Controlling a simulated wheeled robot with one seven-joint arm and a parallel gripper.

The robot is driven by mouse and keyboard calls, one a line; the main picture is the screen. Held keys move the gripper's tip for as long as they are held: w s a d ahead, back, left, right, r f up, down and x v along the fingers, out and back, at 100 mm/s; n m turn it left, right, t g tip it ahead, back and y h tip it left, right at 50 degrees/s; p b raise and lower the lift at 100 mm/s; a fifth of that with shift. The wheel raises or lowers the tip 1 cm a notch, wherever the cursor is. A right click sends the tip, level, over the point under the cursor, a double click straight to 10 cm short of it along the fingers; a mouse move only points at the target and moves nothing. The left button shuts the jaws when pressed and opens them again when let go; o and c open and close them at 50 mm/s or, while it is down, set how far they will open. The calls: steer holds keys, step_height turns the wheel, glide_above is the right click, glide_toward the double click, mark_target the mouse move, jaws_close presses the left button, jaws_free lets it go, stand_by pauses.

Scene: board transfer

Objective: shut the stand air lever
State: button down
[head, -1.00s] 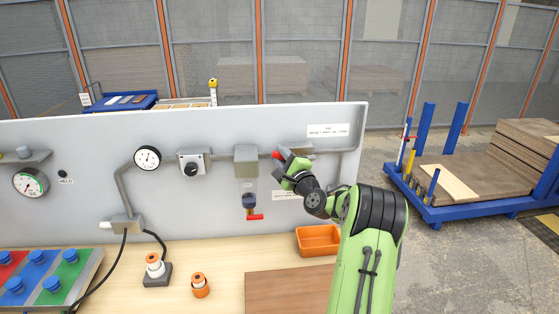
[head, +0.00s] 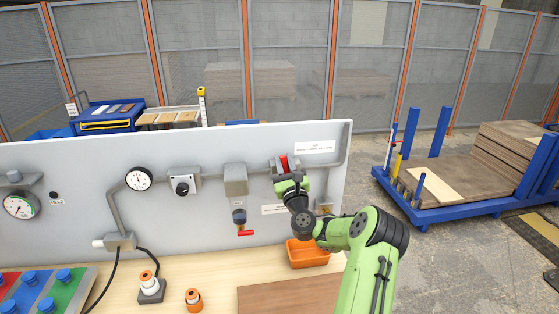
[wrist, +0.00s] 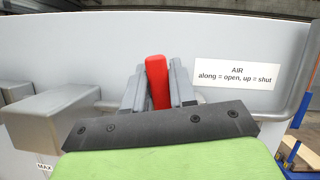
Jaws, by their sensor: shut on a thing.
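The red air lever (head: 285,162) is on the grey upright panel, by the pipe at its right end. It points up, with a slight lean in the head view. My gripper (head: 284,167) is shut on the lever from the front. In the wrist view the red lever (wrist: 157,82) stands between the two grey fingers (wrist: 157,90), its top clear of them. The label (wrist: 236,74) beside it reads "AIR along = open, up = shut". The lever's pivot is hidden behind my gripper.
A grey box (head: 235,179) is on the panel left of my gripper, with a second red handle (head: 246,233) below it. An orange bin (head: 308,254) and a brown board (head: 285,296) are on the bench below my arm. A blue cart (head: 480,207) stands right.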

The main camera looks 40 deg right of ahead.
steer(key=shift+s+d+m+g+h+p, duration=0.15)
steer(key=shift+d+m+g+h+p, duration=0.15)
steer(key=shift+m, duration=0.35)
steer(key=shift+s+d+m+g+h+p, duration=0.15)
steer(key=shift+m+h, duration=0.2)
steer(key=shift+m, duration=0.25)
steer(key=shift+s+d+m+g+h+p, duration=0.15)
steer(key=shift+m+h+p, duration=0.15)
steer(key=shift+m, duration=0.35)
steer(key=shift+f, duration=0.1)
steer(key=c, duration=1)
jaws_free()
steer(key=b+v, duration=1.5)
steer(key=shift+s+a+f, duration=0.15)
steer(key=shift+s+a, duration=0.05)
steer(key=shift+s, duration=0.05)
